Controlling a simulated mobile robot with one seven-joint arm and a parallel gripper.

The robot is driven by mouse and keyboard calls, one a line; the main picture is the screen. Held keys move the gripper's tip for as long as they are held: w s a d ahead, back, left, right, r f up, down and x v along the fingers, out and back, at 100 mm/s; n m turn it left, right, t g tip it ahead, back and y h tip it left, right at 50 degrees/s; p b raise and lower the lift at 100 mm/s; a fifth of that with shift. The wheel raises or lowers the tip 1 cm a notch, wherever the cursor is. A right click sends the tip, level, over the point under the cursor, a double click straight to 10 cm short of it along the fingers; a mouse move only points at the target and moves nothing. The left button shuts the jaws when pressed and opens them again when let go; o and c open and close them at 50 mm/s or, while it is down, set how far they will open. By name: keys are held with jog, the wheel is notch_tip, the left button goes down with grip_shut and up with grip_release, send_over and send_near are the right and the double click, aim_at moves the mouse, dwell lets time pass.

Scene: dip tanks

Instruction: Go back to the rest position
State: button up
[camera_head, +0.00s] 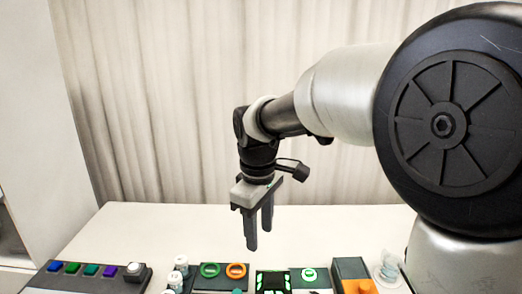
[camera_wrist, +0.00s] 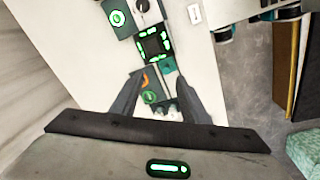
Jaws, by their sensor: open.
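My gripper (camera_head: 259,229) hangs pointing down above the table in the head view, with its two dark fingers apart and nothing between them. The wrist view shows the same open fingers (camera_wrist: 160,95), with table items seen beyond them. My arm reaches in from the right side of the head view. The gripper is clear of the items on the table.
A white table (camera_head: 160,225) holds a button panel (camera_head: 95,272), a unit with green and orange rings (camera_head: 222,271), a dark green-lit box (camera_head: 272,281), an orange block (camera_head: 352,272) and small white vials (camera_head: 181,262). A pale curtain (camera_head: 150,120) hangs behind.

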jog(key=s+d+r+m+t+p, duration=0.1)
jog(key=s+d+r+m+t, duration=0.1)
jog(key=s+d+m, duration=0.4)
jog(key=s+d+r+m+t+p, duration=0.1)
jog(key=s+d+r+m+t, duration=0.1)
jog(key=s+d+r+m, duration=0.3)
jog(key=s+d+m, duration=0.1)
jog(key=s+d, duration=0.3)
jog(key=s, duration=0.3)
jog(key=shift+s+r+p, duration=0.15)
jog(key=shift+s+p, duration=0.1)
jog(key=shift+p, duration=0.05)
